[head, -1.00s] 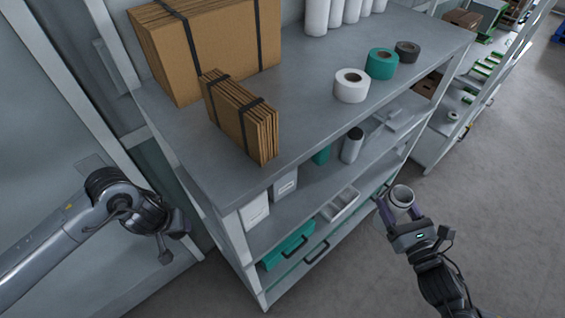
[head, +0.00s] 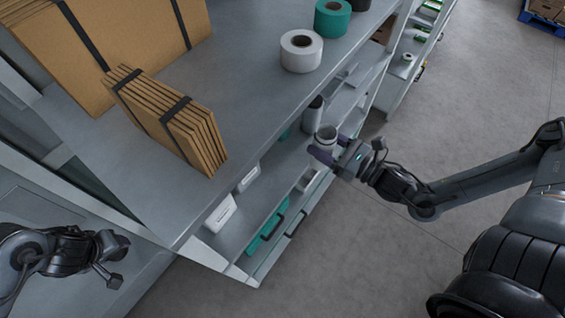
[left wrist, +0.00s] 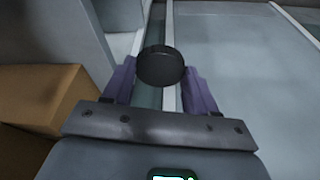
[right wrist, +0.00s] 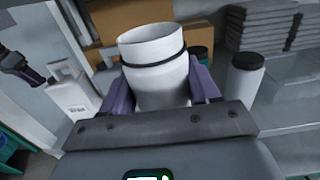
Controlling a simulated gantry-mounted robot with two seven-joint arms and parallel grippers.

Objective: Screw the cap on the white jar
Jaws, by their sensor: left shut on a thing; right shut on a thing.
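The white jar (right wrist: 158,75) is held between the purple fingers of my right gripper (right wrist: 160,90); its mouth is open and a dark ring runs below the rim. In the head view the jar (head: 326,134) is in front of the shelf unit, held by my right gripper (head: 325,148). The black round cap (left wrist: 160,66) is shut between the fingers of my left gripper (left wrist: 160,85). In the head view the left arm is at the lower left and its fingers and the cap are hidden. Jar and cap are well apart.
The grey shelf unit (head: 255,90) fills the middle, with strapped cardboard (head: 170,120) and tape rolls (head: 301,50) on top. A white jar with a black lid (right wrist: 245,75) stands on a shelf. Cardboard boxes (left wrist: 40,95) show in the left wrist view.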

